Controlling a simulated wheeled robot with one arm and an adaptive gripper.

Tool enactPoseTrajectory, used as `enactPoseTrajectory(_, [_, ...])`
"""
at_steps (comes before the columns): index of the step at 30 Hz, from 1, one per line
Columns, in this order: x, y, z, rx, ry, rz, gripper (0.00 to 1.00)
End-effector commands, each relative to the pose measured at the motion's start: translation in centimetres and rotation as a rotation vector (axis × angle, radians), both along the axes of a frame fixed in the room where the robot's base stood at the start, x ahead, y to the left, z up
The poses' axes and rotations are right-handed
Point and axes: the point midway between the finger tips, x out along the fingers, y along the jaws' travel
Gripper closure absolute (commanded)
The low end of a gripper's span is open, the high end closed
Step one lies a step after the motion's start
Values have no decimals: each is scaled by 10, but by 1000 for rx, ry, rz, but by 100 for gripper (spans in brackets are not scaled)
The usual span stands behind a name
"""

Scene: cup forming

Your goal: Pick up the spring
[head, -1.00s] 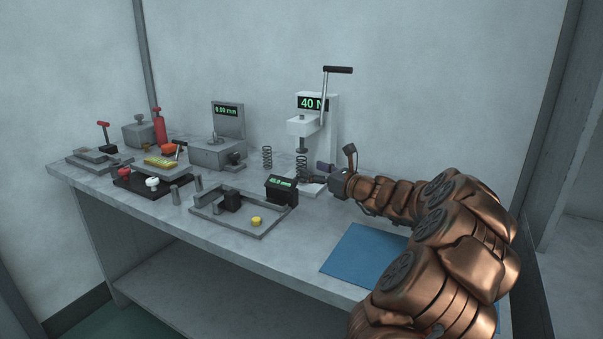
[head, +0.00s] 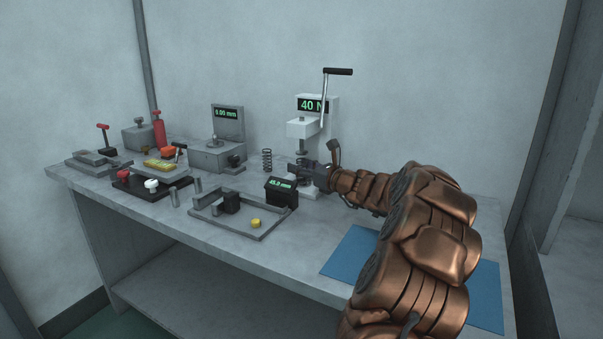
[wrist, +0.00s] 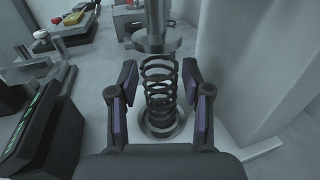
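In the wrist view a dark coil spring (wrist: 160,88) stands upright on a round metal base (wrist: 162,128), right below the press plunger (wrist: 152,38). My gripper (wrist: 160,80) is open, with one finger on each side of this spring. A narrow gap shows between the spring and each finger. In the head view my gripper (head: 296,169) is at the foot of the white press (head: 318,125) and mostly hides this spring. A second spring (head: 267,160) stands alone on the table to the left of the press.
A black display box (head: 281,192) stands just in front of my gripper. A grey tray (head: 262,234) with a yellow piece (head: 255,223) is nearer the front. A gauge (head: 217,157) stands at the back left. The blue mat (head: 345,262) is clear at the front right.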

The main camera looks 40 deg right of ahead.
Motion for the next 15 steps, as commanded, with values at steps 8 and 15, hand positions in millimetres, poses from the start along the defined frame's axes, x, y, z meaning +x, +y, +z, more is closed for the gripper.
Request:
enactPoseTrajectory(8, [0, 0, 0, 0, 0, 0, 84])
enactPoseTrajectory(15, [0, 0, 0, -1, 0, 0, 96])
